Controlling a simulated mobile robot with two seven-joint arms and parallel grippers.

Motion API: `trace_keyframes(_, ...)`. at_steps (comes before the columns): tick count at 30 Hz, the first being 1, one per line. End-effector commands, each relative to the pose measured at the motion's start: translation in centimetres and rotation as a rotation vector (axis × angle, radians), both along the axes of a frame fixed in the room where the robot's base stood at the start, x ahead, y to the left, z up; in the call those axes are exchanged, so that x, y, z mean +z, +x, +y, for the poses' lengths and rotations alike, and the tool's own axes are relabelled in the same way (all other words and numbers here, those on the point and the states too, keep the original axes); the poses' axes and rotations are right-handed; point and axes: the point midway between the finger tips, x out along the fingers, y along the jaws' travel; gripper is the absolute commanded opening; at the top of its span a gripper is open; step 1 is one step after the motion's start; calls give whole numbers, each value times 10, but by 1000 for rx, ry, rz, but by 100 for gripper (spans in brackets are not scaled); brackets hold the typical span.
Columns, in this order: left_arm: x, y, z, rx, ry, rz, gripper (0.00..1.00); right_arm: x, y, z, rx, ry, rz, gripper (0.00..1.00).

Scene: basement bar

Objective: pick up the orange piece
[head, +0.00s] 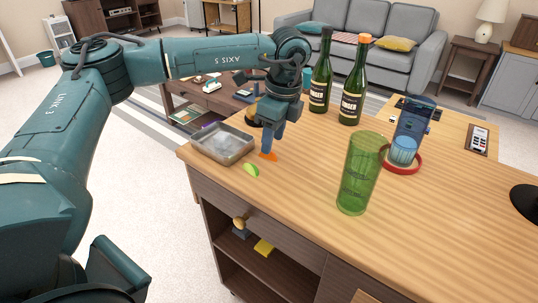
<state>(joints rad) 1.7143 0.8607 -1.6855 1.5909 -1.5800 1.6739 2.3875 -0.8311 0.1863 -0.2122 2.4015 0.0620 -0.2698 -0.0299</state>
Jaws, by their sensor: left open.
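The orange piece (271,157) lies on the wooden counter, right below my left gripper (269,150). The gripper points down over it with blue fingertips close to it or touching it; I cannot tell which. The fingers hide part of the piece. My left gripper is open, with no sign of the piece being lifted. My right gripper is not in view.
A green lime piece (251,170) lies just in front. A metal tray (222,155) sits to the left at the counter's edge. Two bottles (321,80) (354,90) stand behind. A green glass (358,185) and a blue cup (404,150) stand to the right.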

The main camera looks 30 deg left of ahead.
Motion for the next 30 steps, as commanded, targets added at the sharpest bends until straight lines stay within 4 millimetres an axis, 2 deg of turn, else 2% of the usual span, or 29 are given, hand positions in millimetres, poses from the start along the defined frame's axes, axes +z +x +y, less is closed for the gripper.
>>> trace_keyframes(3, -19, -3, 4, 1, 0, 1, 43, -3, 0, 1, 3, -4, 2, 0)
trace_keyframes(6, -27, -3, 6, 1, 0, 0, 43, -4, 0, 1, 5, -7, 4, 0)
trace_keyframes(14, -29, -3, 6, 1, -1, -1, 43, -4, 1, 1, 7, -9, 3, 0)
trace_keyframes(30, -28, -2, 6, 0, -1, -1, 0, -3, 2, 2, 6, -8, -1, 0)
